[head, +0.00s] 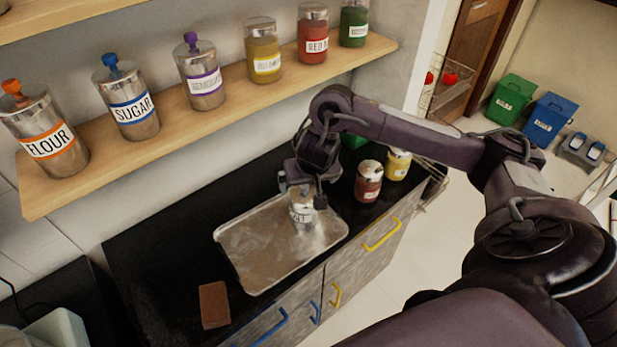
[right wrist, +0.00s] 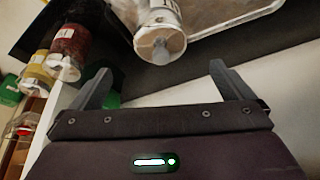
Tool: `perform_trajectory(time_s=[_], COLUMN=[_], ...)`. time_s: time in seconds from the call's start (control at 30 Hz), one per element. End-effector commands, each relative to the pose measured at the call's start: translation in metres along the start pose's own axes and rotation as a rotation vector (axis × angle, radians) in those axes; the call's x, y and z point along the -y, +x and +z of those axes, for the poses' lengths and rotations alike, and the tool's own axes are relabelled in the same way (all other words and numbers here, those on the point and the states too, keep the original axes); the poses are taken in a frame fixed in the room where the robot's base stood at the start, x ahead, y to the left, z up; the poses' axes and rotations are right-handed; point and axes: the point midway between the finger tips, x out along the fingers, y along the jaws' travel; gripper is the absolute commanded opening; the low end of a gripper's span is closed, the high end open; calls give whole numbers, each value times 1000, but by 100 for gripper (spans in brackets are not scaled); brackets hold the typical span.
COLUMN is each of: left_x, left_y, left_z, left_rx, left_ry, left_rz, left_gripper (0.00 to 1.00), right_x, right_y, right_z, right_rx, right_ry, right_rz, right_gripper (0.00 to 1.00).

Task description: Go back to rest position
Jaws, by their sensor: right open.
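My right arm reaches in from the right in the head view. My right gripper (head: 304,192) is over the right part of a metal tray (head: 262,262) on the black counter, at a white-labelled jar (head: 303,212) standing there. In the right wrist view the two fingers of my right gripper (right wrist: 155,85) are spread with nothing between them. The jar (right wrist: 160,38) shows beyond the fingertips, its knobbed lid towards the camera and apart from the fingers. My left gripper is in neither view.
A red jar (head: 369,182) and a yellow jar (head: 398,164) stand on the counter right of my gripper. A brown block (head: 214,305) lies at the front left. A wooden shelf (head: 225,105) with several labelled jars runs above. Open floor lies to the right of the counter.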

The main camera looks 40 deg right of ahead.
Motion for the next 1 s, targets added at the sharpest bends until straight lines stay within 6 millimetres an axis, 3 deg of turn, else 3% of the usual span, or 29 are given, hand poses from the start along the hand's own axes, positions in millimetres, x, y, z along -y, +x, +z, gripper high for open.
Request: perform_trajectory(time_s=[0.53,0.63,0.73,0.83,0.9,1.0], left_x=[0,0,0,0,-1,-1], left_y=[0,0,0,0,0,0], left_z=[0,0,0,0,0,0], left_rx=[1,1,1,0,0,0], left_ry=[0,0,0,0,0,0], left_rz=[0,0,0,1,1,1], left_gripper=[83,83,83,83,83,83], right_x=[0,11,48,102,137,170], right_y=[-1,2,5,2,-8,-26], right_z=[1,7,24,51,69,89], right_rx=[0,-4,-30,-90,-147,-224], right_ry=[-1,-35,-138,-280,-366,-442], right_rz=[0,-23,-101,-219,-292,-354], right_gripper=[100,100,100,100,100,100])
